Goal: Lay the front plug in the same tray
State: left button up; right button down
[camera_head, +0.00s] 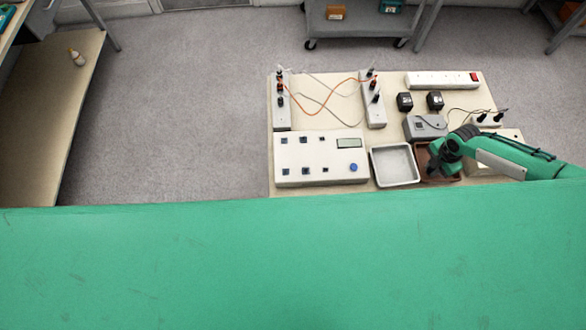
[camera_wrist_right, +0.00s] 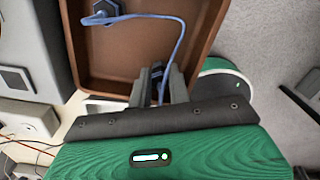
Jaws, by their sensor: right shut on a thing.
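The brown tray (camera_head: 457,178) stands on the table beside the white tray, partly hidden by my right arm. It fills much of the right wrist view (camera_wrist_right: 90,60). A dark blue-grey plug (camera_wrist_right: 106,10) lies in it, and a thin blue cable runs from this plug to my right gripper. My right gripper (camera_wrist_right: 160,80) is over the tray's near end, shut on a dark plug (camera_wrist_right: 157,90) at the cable's other end. The fingers hide most of this plug, and I cannot tell if it touches the tray. In the head view my right gripper (camera_head: 432,172) is over the brown tray. My left gripper is out of view.
The white tray (camera_head: 395,165) is empty, left of the brown one. A white panel box (camera_head: 320,158) stands further left. Behind are a grey box (camera_head: 424,126), two black blocks and a power strip (camera_head: 441,79). Wired strips stand at the left.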

jog(key=shift+f+b, duration=0.3)
jog(key=shift+f, duration=0.1)
dwell(0.3)
jog(key=c, duration=1.2)
grip_release()
jog(key=shift+c, duration=0.2)
jog(key=shift+r, duration=0.1)
jog(key=shift+r+p, duration=2.05)
jog(key=shift+r, duration=0.4)
jog(key=shift+r, duration=0.35)
notch_tip(320, 180, up, 13)
jog(key=b, duration=0.3)
jog(key=shift+b, duration=0.4)
